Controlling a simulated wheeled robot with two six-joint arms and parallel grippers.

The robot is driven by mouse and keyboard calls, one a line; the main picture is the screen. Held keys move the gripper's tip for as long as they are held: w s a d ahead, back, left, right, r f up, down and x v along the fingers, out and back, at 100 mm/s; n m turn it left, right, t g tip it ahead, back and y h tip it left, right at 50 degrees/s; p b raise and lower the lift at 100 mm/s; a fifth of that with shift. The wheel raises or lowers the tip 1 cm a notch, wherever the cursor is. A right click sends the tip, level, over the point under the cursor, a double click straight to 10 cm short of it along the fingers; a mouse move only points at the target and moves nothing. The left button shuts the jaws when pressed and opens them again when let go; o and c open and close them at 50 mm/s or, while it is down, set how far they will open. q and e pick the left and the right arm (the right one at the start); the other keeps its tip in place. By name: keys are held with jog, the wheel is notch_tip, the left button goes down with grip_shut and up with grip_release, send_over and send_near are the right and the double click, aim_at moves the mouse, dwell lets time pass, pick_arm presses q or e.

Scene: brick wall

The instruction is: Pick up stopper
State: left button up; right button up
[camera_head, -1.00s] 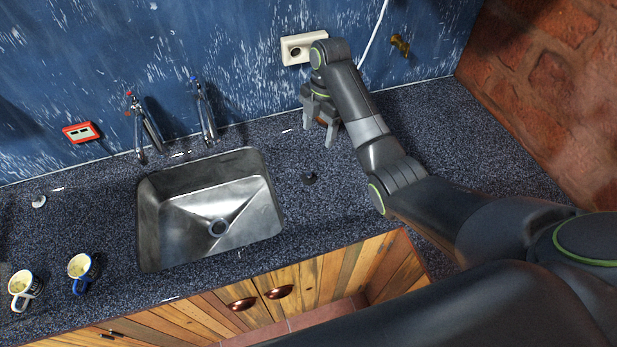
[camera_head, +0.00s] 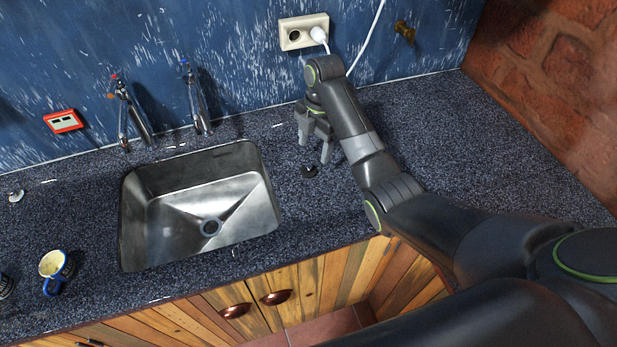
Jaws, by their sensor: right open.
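The stopper (camera_head: 309,171) is a small black disc with a raised knob, lying on the dark speckled counter (camera_head: 470,140) just right of the metal sink (camera_head: 137,240). My right gripper (camera_head: 313,154) points down above the counter, its two grey fingers apart and nothing between them. In the picture the fingertips are just above the stopper, at its back side; whether they touch it I cannot tell. The stopper is fully visible. My left gripper does not show.
Two taps (camera_head: 132,112) (camera_head: 196,98) stand behind the sink. A white plug (camera_head: 319,34) with a cable is in the wall socket (camera_head: 293,36). The counter at the right is clear.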

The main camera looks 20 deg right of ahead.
aim_at(309, 165)
notch_tip(309, 165, down, 2)
jog(key=shift+a+f+b, duration=0.15)
jog(key=shift+f+b, duration=0.1)
jog(key=shift+b, duration=0.45)
jog(key=shift+w+a+f+p, duration=0.1)
jog(key=shift+a+f+p, duration=0.15)
jog(key=shift+f, duration=1)
jog(key=shift+a+f+p, duration=0.2)
jog(key=shift+f, duration=1.05)
jog(key=c, duration=1)
